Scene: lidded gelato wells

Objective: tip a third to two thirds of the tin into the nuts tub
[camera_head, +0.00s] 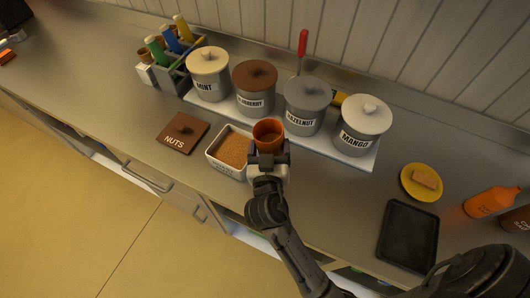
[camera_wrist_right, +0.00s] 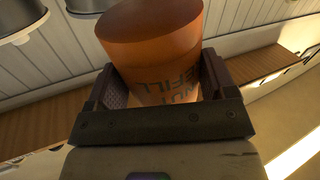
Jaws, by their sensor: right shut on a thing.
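My right gripper (camera_head: 268,150) is shut on the orange tin (camera_head: 268,126), whose open top faces up toward the head camera. In the right wrist view the tin (camera_wrist_right: 160,55) sits between both fingers of the gripper (camera_wrist_right: 160,95), with "NUT REFILL" lettering partly hidden. The nuts tub (camera_head: 223,168) is a pale rectangular tub with brown nuts in it. The tin is just right of the tub, near its right edge; I cannot tell the exact height gap. The brown NUTS lid (camera_head: 184,133) lies on the counter left of the tub. My left gripper is out of view.
Lidded wells marked mint (camera_head: 207,75), a brown-lidded one (camera_head: 255,90), hazelnut (camera_head: 306,107) and mango (camera_head: 362,127) stand behind. A tool caddy (camera_head: 170,75) is at left. A yellow plate (camera_head: 408,181), black tray (camera_head: 408,237) and orange bottle (camera_head: 488,202) are at right.

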